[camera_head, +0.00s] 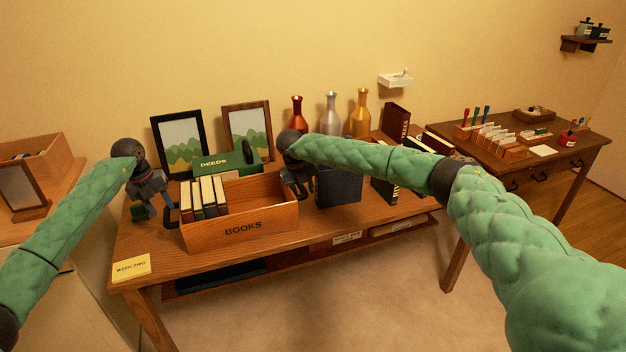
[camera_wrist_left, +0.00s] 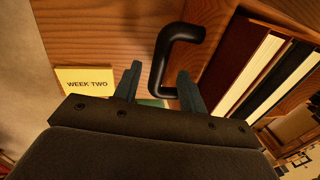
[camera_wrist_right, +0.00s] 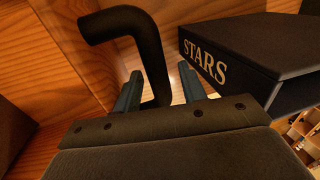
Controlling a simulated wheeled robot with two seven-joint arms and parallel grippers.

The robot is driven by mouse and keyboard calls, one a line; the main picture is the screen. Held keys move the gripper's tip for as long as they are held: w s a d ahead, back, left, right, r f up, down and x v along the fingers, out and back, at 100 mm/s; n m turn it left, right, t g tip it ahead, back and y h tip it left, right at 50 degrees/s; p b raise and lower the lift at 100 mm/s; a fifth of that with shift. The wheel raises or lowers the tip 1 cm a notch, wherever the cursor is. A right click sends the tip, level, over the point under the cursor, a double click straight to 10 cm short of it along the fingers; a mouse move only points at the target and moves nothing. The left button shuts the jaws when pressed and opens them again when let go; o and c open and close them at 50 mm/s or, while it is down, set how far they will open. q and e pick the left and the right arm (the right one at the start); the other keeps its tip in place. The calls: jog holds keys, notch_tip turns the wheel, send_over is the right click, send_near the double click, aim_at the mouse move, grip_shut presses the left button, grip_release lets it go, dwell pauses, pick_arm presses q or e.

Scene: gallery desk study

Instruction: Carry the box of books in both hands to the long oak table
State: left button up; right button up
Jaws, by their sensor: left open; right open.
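The wooden box marked BOOKS (camera_head: 243,229) stands on the front wooden table (camera_head: 330,238), with several books (camera_head: 204,196) at its left end. My left gripper (camera_head: 152,207) is open at the box's left end. In the left wrist view the black left handle (camera_wrist_left: 177,40) reaches between its fingers (camera_wrist_left: 158,88). My right gripper (camera_head: 298,188) is open at the right end. In the right wrist view the black right handle (camera_wrist_right: 148,50) shows between its fingers (camera_wrist_right: 160,92). I cannot tell whether either touches its handle. Which table is the long oak one is not clear.
A yellow WEEK TWO note (camera_head: 131,268) lies front left. Another table (camera_head: 568,145) with small items stands right.

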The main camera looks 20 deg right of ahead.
jog(key=shift+r, duration=0.15)
pick_arm(q)
notch_tip(320, 180, up, 7)
jog(key=a, duration=0.1)
jog(key=shift+a, duration=0.2)
pick_arm(e)
jog(key=v, duration=1.1)
jog(key=shift+r, duration=0.3)
jog(key=shift+w, duration=0.1)
